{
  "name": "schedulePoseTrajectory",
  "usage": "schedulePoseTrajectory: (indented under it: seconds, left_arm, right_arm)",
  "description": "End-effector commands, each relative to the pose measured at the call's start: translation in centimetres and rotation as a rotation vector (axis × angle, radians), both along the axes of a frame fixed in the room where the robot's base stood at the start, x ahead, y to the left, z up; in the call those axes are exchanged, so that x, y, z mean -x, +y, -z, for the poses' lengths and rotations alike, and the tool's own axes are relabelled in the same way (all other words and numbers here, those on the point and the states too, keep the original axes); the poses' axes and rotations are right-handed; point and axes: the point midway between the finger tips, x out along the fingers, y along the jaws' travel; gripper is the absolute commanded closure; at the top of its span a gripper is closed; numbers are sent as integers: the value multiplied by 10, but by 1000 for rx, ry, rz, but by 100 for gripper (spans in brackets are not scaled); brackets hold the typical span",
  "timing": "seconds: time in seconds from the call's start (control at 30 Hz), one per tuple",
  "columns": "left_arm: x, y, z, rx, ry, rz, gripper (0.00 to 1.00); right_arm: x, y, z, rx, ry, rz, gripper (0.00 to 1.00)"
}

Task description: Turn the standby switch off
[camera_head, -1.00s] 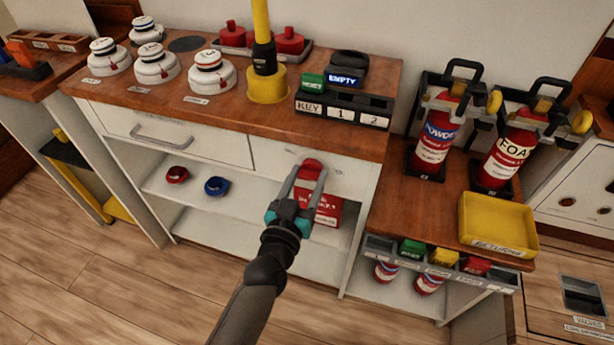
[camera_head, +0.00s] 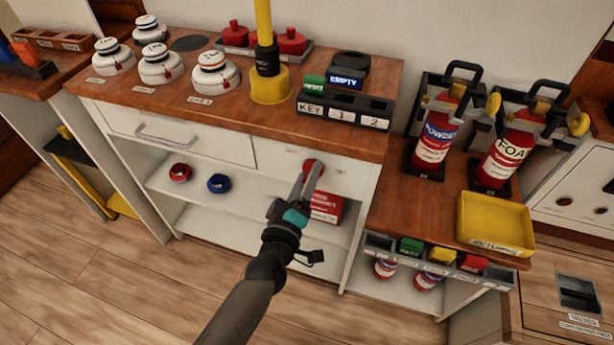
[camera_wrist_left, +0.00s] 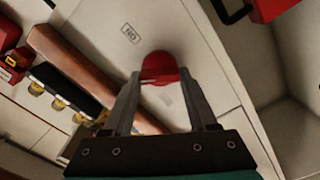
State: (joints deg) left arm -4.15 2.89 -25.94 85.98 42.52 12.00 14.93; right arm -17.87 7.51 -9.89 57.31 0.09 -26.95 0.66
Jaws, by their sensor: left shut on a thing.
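The red switch knob (camera_head: 316,165) sits on the white front panel (camera_head: 348,172) of the cabinet, right of the drawer. In the left wrist view the knob (camera_wrist_left: 158,64) is a rounded red cap between the fingertips. My left gripper (camera_head: 310,174) reaches up to the panel and is shut on this knob. Its two fingers also show in the left wrist view (camera_wrist_left: 159,77), one on each side of the cap. Small labels mark the panel, one dark-framed (camera_wrist_left: 130,33), too small to read surely. My right gripper is not in view.
A red box (camera_head: 327,207) stands on the shelf just behind and below the gripper. Red (camera_head: 180,172) and blue (camera_head: 218,183) rings lie on the shelf to the left. The wooden countertop (camera_head: 225,112) overhangs the panel. A yellow tray (camera_head: 497,222) is at the right.

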Motion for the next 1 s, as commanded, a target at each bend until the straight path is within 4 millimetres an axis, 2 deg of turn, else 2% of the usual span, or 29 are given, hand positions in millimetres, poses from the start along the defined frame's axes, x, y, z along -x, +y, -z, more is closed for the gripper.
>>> schedulePoseTrajectory:
  seconds: [0.5,1.0]
  left_arm:
    - [0,1,3,414,136,0,97]
    - [0,1,3,574,187,-1,97]
  right_arm:
    - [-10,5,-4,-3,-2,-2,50]
    - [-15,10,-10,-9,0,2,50]
